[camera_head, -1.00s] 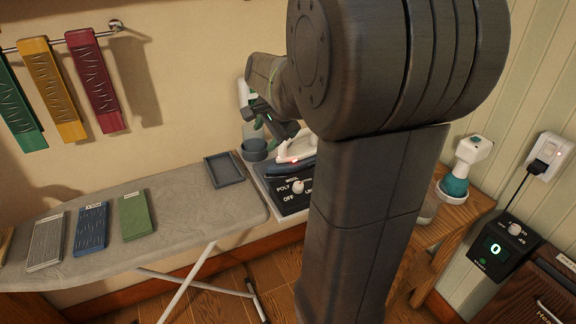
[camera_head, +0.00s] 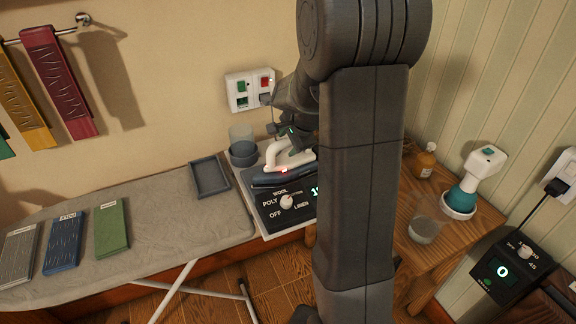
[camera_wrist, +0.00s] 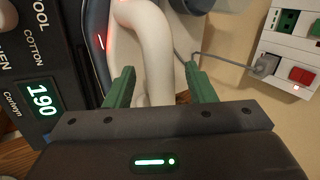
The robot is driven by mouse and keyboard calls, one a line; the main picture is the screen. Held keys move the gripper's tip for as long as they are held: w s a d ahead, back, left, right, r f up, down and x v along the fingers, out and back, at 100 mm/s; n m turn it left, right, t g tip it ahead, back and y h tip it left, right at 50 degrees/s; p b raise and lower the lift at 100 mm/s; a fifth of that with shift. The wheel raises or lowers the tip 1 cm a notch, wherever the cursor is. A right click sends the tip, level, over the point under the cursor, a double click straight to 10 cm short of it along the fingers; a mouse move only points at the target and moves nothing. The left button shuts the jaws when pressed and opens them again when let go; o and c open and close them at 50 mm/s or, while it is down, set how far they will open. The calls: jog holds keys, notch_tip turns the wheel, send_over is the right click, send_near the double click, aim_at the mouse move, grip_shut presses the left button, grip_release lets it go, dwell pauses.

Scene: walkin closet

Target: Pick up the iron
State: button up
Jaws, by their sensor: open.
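The iron (camera_head: 284,167) stands on a dark control base at the right end of the ironing board. It has a dark blue soleplate part, a white handle and a lit red light. Its white handle (camera_wrist: 150,45) also shows in the wrist view, running between the fingers. My gripper (camera_wrist: 160,88) is open, with one green finger on each side of the handle. I cannot tell whether either finger touches it. In the head view my gripper (camera_head: 285,135) is at the iron's handle, partly hidden by my arm.
The base's dial panel (camera_head: 285,208) reads wool, poly, off and linen; its display (camera_wrist: 41,98) shows 190. A wall socket (camera_head: 248,90) with a cable is behind. A glass (camera_head: 428,222) stands right.

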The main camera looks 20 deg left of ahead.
jog(key=shift+w+a+f, duration=0.15)
jog(key=shift+a+f, duration=0.1)
jog(key=shift+f, duration=0.15)
grip_shut()
dwell(1.1)
jog(key=shift+r, duration=0.1)
